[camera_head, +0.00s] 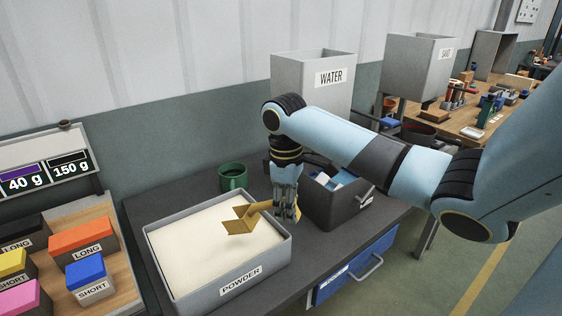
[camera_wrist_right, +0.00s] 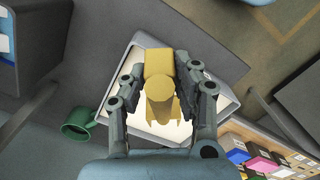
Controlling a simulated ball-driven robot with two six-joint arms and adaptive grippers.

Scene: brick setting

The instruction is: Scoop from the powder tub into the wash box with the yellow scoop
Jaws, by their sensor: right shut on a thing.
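The powder tub (camera_head: 160,262) is a grey open tray labelled POWDER, full of level cream-white powder (camera_head: 200,235), on the dark bench. My right gripper (camera_head: 287,212) is at the tub's right side, pointing down and shut on the handle of the yellow scoop (camera_head: 240,224). The scoop's bowl is over the right part of the powder; I see no powder in it, and cannot tell whether it touches the surface. In the right wrist view the scoop (camera_wrist_right: 160,88) lies between the fingers. My left gripper is out of view.
A green mug (camera_head: 233,177) stands behind the tub. Coloured blocks (camera_head: 85,245) lie in a wooden tray at left, under a weight display (camera_head: 45,172). A blue drawer (camera_head: 352,268) sits under the bench.

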